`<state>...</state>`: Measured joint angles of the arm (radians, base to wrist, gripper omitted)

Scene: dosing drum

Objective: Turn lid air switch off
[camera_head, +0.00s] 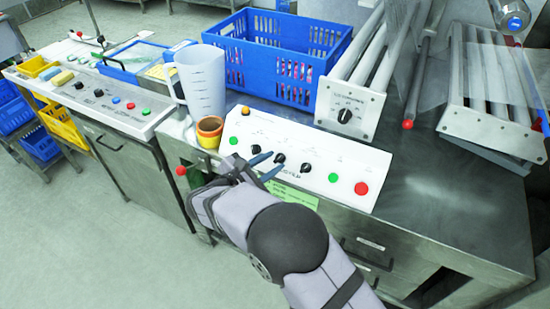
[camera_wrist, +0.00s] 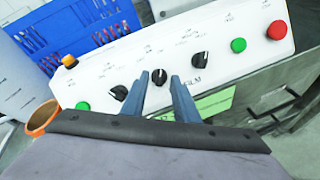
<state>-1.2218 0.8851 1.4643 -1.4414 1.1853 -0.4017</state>
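The white control panel (camera_head: 345,160) carries three black rotary knobs in a row; the printed labels are too small to read, so I cannot tell which is the lid air switch. In the wrist view the middle knob (camera_wrist: 159,77) shows between the two blue fingers of my gripper (camera_wrist: 160,72). My gripper (camera_head: 275,162) is open, its fingers apart, with a gap to the knob on each side. The left knob (camera_wrist: 118,92) is just outside the left finger, and the right knob (camera_wrist: 201,60) is to the right of the right finger. Whether the fingertips reach knob depth is unclear.
A green button (camera_head: 333,178) and a red button (camera_head: 361,188) are at the panel's right end. An orange cup (camera_head: 209,131), a clear jug (camera_head: 203,82) and a blue crate (camera_head: 232,62) stand left and behind. Bare metal worktop (camera_head: 440,190) lies to the right.

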